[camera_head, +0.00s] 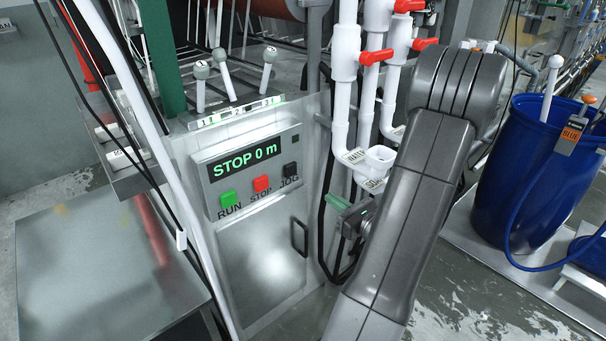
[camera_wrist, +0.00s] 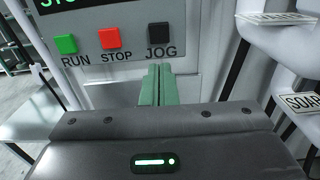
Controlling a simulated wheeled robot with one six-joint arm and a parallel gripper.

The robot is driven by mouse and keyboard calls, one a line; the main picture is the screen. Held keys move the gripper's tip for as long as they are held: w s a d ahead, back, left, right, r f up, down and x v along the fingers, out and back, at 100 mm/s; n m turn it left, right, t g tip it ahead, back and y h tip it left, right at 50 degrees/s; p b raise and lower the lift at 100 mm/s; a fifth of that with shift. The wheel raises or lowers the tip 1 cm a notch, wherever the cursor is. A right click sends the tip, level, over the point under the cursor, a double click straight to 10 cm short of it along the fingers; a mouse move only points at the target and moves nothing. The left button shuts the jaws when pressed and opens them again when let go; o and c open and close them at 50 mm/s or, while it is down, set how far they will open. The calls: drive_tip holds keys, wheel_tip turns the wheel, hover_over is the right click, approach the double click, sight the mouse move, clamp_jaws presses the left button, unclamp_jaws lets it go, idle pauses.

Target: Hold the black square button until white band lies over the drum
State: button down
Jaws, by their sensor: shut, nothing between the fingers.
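The black square button (camera_head: 290,169), labelled JOG, is at the right of a grey control panel (camera_head: 247,170). It also shows in the wrist view (camera_wrist: 158,33). My gripper (camera_head: 338,201) is right of and below the button in the head view, apart from it. In the wrist view its green fingertips (camera_wrist: 157,72) are together and empty, just below the JOG label. A long white strip (camera_head: 165,160) runs down the left; I cannot tell if it is the white band. A reddish roller (camera_head: 283,8), possibly the drum, is cut off at the top edge.
The panel display (camera_head: 245,157) reads STOP 0 m. A green RUN button (camera_head: 228,198) and red STOP button (camera_head: 262,184) sit left of JOG. White pipes with red valves (camera_head: 377,57) stand close right of the panel. A blue barrel (camera_head: 540,170) stands at right.

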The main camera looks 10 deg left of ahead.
approach(292, 171)
drive_tip(key=x, duration=0.5)
drive_tip(key=shift+w+a, duration=0.1)
drive_tip(key=shift+a, duration=0.15)
drive_tip(key=shift+w+a, duration=0.45)
drive_tip(key=shift+a, duration=0.05)
drive_tip(key=shift+a, duration=0.1)
